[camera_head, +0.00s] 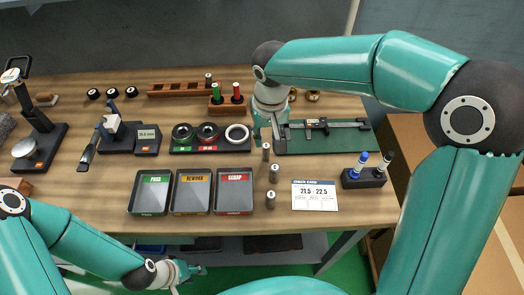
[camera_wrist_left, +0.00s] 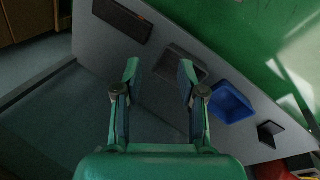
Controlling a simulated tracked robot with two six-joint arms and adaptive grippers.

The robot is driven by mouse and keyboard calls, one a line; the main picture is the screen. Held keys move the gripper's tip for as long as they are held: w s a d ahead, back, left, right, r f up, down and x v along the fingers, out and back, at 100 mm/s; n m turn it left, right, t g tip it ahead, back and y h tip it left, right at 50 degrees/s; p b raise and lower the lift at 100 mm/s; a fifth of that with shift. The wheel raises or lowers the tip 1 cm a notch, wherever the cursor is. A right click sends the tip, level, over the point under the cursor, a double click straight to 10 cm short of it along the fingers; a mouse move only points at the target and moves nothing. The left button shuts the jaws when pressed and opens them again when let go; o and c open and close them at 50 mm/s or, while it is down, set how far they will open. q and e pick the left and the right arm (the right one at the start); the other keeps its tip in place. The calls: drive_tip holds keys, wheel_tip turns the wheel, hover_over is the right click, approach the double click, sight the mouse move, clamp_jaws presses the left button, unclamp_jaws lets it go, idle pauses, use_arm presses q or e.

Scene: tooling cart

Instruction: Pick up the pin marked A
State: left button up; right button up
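Three small grey metal pins stand upright in a loose column on the wooden table, in the head view: a far pin (camera_head: 265,153), a middle pin (camera_head: 274,174) and a near pin (camera_head: 270,198). Their top marks are too small to read surely, so I cannot tell which is A. My right gripper (camera_head: 266,137) points down just behind the far pin, its fingers apart; contact with that pin cannot be made out. My left gripper (camera_head: 198,271) is low in front of the table edge; in the left wrist view (camera_wrist_left: 160,85) its fingers are wide apart and empty.
Green PASS (camera_head: 149,213), yellow REWORK (camera_head: 192,212) and red SCRAP (camera_head: 235,212) trays lie left of the pins. A white check card (camera_head: 314,203) and a pen holder (camera_head: 364,179) lie to the right. A green board with a caliper (camera_head: 345,139) is behind.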

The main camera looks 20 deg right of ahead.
sight(266, 144)
drive_tip(key=shift+w+f+p, duration=0.2)
drive_tip(key=shift+f, duration=1.05)
drive_tip(key=shift+w+f+p, duration=0.25)
drive_tip(key=shift+f, duration=1.05)
drive_tip(key=shift+w+f+p, duration=0.2)
drive_tip(key=shift+f, duration=1.05)
clamp_jaws()
